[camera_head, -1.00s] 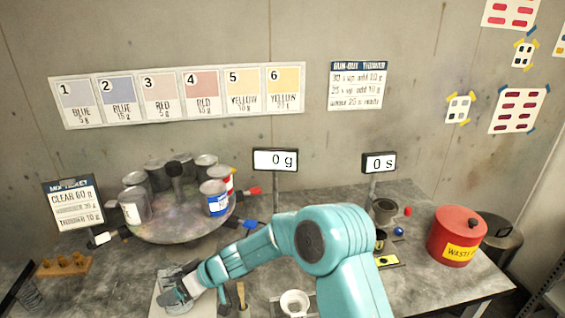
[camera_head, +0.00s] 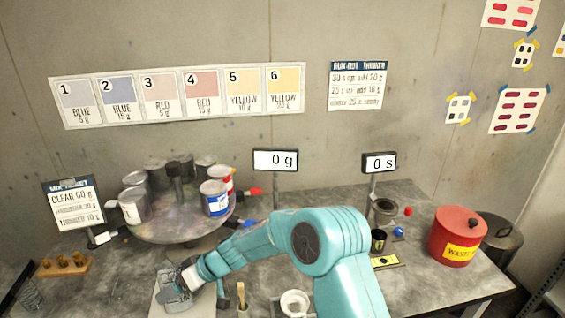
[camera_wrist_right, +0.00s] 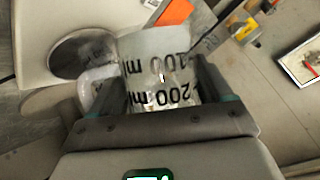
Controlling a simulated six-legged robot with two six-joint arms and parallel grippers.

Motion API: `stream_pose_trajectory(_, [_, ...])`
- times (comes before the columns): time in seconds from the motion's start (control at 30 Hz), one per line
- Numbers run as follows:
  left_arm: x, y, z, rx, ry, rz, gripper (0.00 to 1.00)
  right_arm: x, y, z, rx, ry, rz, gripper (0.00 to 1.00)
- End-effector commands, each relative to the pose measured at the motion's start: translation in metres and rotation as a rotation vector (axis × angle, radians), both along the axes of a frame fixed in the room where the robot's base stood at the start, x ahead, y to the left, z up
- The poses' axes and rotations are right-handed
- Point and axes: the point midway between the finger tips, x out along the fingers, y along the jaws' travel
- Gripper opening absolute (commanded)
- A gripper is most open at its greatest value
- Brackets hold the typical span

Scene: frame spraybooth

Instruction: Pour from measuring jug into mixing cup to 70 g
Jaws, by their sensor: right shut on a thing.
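My right gripper (camera_head: 182,283) is at the lower left of the head view, low over the bench. It is shut on the clear measuring jug (camera_wrist_right: 160,62), which shows between the fingers in the right wrist view with black "100 ml" and "200 ml" marks. In the head view the jug is mostly hidden by the gripper. A small white cup (camera_head: 295,303), apparently the mixing cup, stands at the bottom edge, to the right of the gripper and apart from it. The weight display (camera_head: 276,160) reads 0 g. My left gripper is not in view.
A round stand (camera_head: 165,232) with several paint cans is behind the gripper. A brush (camera_head: 241,296) stands between gripper and white cup. A red waste can (camera_head: 457,236), a dark cup (camera_head: 378,241) and a timer display (camera_head: 379,163) reading 0 s are to the right.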

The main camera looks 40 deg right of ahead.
Motion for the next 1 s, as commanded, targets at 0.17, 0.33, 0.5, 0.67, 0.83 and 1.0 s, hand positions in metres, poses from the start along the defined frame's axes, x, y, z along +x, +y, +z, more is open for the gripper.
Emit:
stream_pose_trajectory(0.17, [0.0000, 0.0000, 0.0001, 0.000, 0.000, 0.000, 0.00, 0.0002, -0.0003, 0.0000, 0.007, 0.018, 0.000, 0.43])
stream_pose_trajectory(0.33, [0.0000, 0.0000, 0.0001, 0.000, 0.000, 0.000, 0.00, 0.0002, -0.0002, 0.0001, 0.007, 0.017, -0.001, 0.43])
stream_pose_trajectory(0.5, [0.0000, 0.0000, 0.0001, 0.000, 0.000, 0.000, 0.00, 0.0003, -0.0002, 0.0002, 0.006, 0.017, 0.000, 0.43])
stream_pose_trajectory(0.67, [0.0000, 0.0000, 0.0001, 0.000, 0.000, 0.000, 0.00, 0.0003, -0.0002, 0.0002, 0.006, 0.017, 0.000, 0.43])
stream_pose_trajectory(0.83, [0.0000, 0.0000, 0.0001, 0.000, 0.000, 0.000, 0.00, 0.0006, -0.0002, 0.0002, 0.008, 0.020, 0.000, 0.43])
stream_pose_trajectory(1.0, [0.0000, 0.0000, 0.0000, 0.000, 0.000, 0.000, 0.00, 0.0051, -0.0022, 0.0000, 0.045, 0.103, 0.000, 0.43])
